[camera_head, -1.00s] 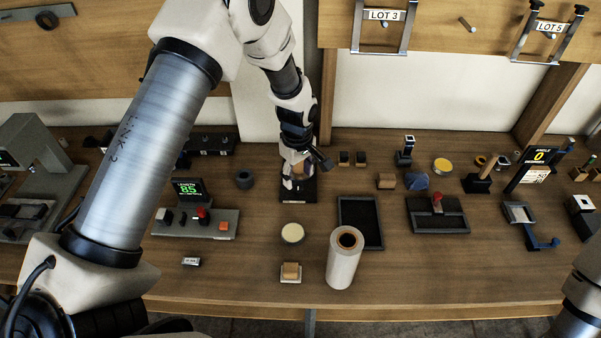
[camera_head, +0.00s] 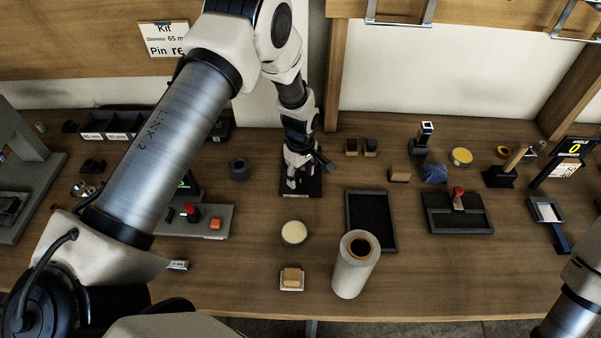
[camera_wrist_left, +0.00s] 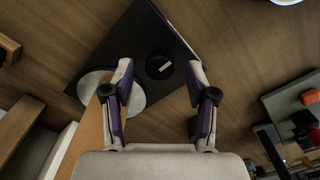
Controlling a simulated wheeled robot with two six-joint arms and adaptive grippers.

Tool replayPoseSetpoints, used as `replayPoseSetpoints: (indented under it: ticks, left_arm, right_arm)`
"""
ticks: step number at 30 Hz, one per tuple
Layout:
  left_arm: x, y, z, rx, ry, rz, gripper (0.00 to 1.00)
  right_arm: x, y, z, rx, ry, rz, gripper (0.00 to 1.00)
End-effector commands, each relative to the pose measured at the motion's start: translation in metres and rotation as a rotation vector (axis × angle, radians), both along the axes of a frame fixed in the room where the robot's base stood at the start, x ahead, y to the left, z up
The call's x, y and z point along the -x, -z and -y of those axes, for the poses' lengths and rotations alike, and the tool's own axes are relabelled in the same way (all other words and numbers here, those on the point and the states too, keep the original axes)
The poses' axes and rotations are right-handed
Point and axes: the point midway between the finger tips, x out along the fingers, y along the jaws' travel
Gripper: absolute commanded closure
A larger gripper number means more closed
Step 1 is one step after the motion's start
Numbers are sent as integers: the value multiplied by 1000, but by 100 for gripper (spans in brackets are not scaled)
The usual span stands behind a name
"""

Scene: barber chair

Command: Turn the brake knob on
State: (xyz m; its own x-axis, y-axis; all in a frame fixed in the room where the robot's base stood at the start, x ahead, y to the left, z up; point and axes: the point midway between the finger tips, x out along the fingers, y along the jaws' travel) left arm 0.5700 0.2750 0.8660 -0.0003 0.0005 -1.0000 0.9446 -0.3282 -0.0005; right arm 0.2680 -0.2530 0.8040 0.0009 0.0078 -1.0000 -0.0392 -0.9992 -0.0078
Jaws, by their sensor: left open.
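A round black brake knob (camera_wrist_left: 159,66) with a white mark stands on a black plate (camera_wrist_left: 115,45) in the left wrist view. A grey disc (camera_wrist_left: 95,84) sits beside it on the plate, partly covered by a finger. My left gripper (camera_wrist_left: 161,68) is open, one fingertip on either side of the knob; contact cannot be told. In the head view my left gripper (camera_head: 294,178) is over the black plate (camera_head: 314,186), and the knob is hidden. My right arm is at the lower right, its gripper out of view.
A grey control box (camera_head: 207,222) with red and orange buttons is left of the plate. A black tray (camera_head: 390,238) and a pale roll (camera_head: 348,278) are to its right. A round yellowish disc (camera_head: 293,233) lies in front. Bare wood lies between these things.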

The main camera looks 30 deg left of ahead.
Motion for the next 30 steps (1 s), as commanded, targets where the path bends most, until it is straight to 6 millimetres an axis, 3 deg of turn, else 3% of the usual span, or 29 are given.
replayPoseSetpoints:
  ticks: [9,14,30]
  left_arm:
    - [0,9,0,-1,1,1,42]
    - [0,9,0,-1,1,1,99]
    - [0,9,0,0,79,1,100]
  right_arm:
    - [0,-2,0,0,0,0,60]
    - [0,-1,0,0,0,0,60]
    - [0,2,0,0,0,0,60]
